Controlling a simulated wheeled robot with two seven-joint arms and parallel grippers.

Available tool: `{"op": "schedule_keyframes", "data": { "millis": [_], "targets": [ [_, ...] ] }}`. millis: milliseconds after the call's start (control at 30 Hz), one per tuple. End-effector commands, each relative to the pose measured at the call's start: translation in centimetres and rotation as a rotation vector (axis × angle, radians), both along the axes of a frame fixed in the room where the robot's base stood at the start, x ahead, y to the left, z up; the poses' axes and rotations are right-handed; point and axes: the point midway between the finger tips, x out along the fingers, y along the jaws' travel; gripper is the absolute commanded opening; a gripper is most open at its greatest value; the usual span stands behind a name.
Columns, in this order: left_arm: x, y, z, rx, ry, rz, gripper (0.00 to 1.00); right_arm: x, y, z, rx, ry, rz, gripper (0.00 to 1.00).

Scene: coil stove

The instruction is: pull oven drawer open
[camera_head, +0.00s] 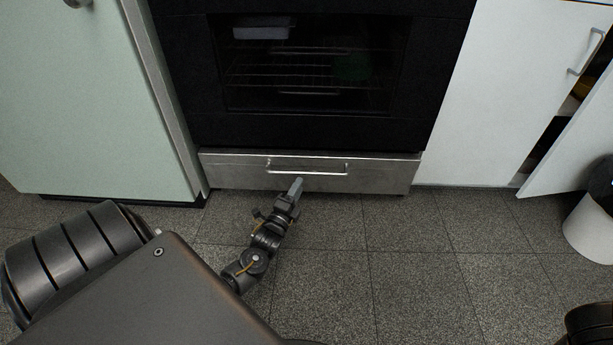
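The oven drawer (385,175) is a wide stainless-steel front low under the black oven (320,130). It looks closed, level with the oven front. Its bar handle (318,172) runs across the upper middle. My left gripper (296,187) is in front of the drawer, with its fingertips just below the left half of the handle in the picture. The fingers look close together, but I cannot tell whether they are apart or whether they touch the handle. My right gripper is not in view; only a dark piece of my body shows at the lower right corner.
A pale green cabinet or fridge door (90,100) stands left of the oven. White cabinets (500,90) are on the right, with one door (575,150) standing open. A white bin (590,228) stands at the far right. The tiled floor (400,260) before the drawer is clear.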

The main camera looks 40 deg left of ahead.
Motion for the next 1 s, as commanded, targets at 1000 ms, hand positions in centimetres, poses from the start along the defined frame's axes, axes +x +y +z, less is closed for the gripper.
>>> {"op": "schedule_keyframes", "data": {
  "millis": [1000],
  "targets": [
    [6.6,1.8,1.2,0.0,0.002,0.001,0.09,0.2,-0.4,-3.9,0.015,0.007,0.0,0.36]
  ]
}}
